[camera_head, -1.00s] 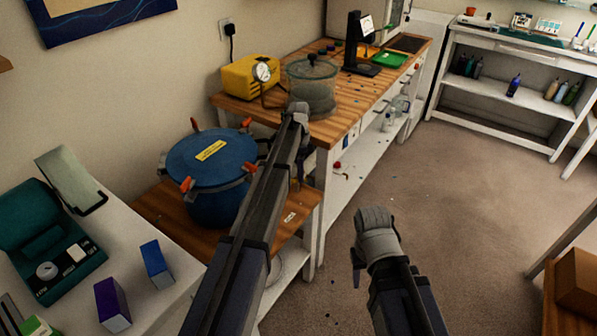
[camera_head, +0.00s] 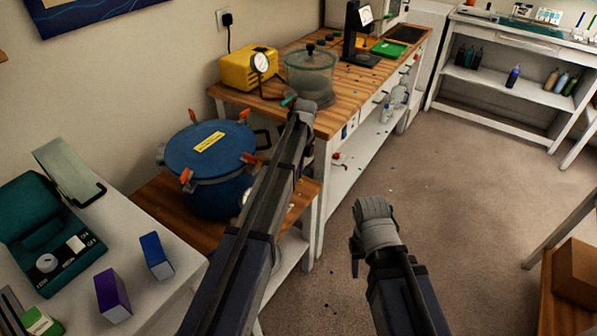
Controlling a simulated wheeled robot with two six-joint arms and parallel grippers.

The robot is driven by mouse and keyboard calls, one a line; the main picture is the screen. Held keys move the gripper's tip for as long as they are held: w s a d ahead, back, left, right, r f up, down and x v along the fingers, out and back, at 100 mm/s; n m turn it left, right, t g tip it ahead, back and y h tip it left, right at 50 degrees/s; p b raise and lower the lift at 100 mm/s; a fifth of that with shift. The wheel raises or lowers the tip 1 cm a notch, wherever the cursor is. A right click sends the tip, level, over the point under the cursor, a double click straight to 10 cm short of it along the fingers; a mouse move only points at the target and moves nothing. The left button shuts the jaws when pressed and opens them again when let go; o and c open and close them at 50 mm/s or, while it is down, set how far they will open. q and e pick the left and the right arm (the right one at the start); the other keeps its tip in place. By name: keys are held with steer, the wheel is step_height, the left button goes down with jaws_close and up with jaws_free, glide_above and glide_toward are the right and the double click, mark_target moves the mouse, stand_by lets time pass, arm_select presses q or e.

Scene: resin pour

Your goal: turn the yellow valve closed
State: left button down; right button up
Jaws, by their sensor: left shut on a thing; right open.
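I cannot make out a yellow valve in this view. My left gripper (camera_head: 303,108) is shut at the front edge of the wooden workbench, in front of the clear lidded chamber (camera_head: 311,73). What lies between its jaws is hidden by the gripper. A small teal handle-like piece (camera_head: 287,101) shows just left of its tip; I cannot tell whether it is held. A yellow box (camera_head: 243,70) with a round gauge (camera_head: 260,62) stands left of the chamber. My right gripper (camera_head: 374,212) is open and empty above the floor.
A blue pot (camera_head: 211,158) with orange clamp handles sits on a lower wooden stand, left of my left arm. A green tray (camera_head: 390,48) and a black stand (camera_head: 360,42) are farther back on the bench (camera_head: 345,100). The carpet (camera_head: 450,190) at right is open.

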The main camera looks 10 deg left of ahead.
arm_select(q)
steer(key=shift+s, duration=0.1)
stand_by(0.5)
steer(key=c, duration=0.9)
jaws_free()
steer(key=shift+o, duration=0.2)
step_height(320, 180, up, 8)
steer(key=w+p, duration=0.1)
steer(key=p, duration=0.6)
steer(key=shift+w+d+f+p, duration=0.2)
steer(key=shift+w+p, duration=0.05)
steer(key=shift+p, duration=0.1)
steer(key=shift+s, duration=0.1)
